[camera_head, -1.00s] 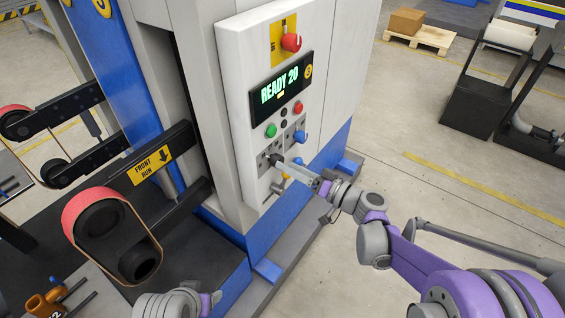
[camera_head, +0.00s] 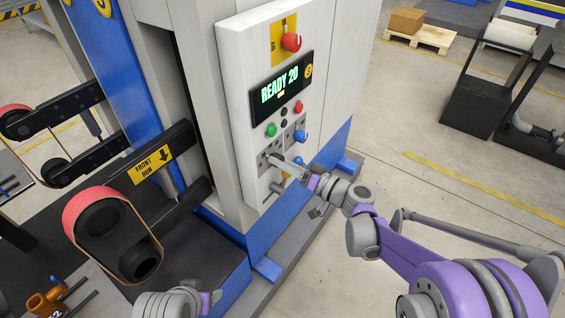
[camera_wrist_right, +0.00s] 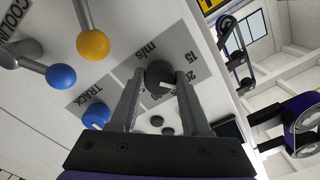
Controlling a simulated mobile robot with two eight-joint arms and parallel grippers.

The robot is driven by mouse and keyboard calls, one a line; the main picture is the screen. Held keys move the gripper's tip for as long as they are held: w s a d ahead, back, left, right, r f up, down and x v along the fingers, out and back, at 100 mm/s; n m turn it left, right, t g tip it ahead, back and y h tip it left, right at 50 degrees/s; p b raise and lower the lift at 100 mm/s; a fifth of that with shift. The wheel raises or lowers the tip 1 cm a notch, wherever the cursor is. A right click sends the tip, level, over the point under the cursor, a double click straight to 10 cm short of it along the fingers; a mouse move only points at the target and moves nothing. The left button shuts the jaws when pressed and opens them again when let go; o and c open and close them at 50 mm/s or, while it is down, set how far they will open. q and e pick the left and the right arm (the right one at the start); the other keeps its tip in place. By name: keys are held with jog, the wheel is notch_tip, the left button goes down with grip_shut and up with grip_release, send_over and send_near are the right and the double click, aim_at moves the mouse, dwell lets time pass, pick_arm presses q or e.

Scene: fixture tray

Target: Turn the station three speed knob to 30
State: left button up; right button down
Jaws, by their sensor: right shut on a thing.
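The speed knob (camera_wrist_right: 159,74) is a dark round knob with a pale pointer mark, on a grey scale plate (camera_wrist_right: 190,57) marked m/s with 15, 20 and further numbers. My right gripper (camera_wrist_right: 157,78) has one finger on each side of it and is shut on it. In the head view the right gripper (camera_head: 270,162) reaches the lower left of the control panel (camera_head: 240,88) and mostly hides the knob. The display (camera_head: 281,82) reads READY 20. My left gripper (camera_head: 208,302) is at the bottom edge, partly cut off; its jaws are unclear.
Near the knob are a blue TRACK knob (camera_wrist_right: 96,116), a yellow ball lever (camera_wrist_right: 93,44) and a blue ball lever (camera_wrist_right: 60,76). The panel also carries a red knob (camera_head: 291,42) and a green button (camera_head: 270,130). Open floor lies right of the machine.

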jog(key=shift+m, duration=0.4)
jog(key=shift+m+b, duration=1.4)
jog(key=shift+m, duration=6)
jog(key=shift+c, duration=1.8)
grip_release()
jog(key=shift+d, duration=0.1)
